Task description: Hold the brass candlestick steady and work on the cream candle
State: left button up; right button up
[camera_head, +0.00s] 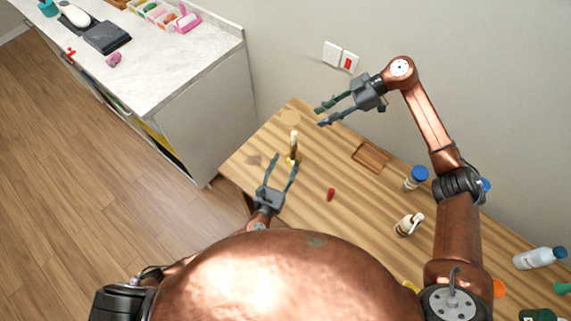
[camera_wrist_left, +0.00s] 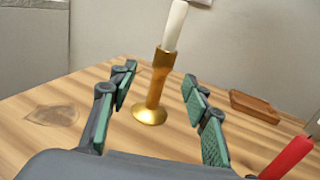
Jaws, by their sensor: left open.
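The brass candlestick (camera_head: 293,155) stands upright on the wooden table, with the cream candle (camera_head: 294,136) in its top.
A red object (camera_head: 331,194) lies right of my left gripper. A brown wooden tray (camera_head: 371,156) and a blue-capped jar (camera_head: 415,179) are farther right, with more bottles beyond. A white counter (camera_head: 180,60) stands at the left. The wall is behind the table.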

aim_at(292, 151)
pick_arm(q)
jog(key=shift+w+d+r, duration=0.1)
jog(key=shift+w+d, duration=0.35)
jog(key=x, duration=0.6)
jog(key=shift+w, duration=0.3)
jog(key=shift+c, duration=0.2)
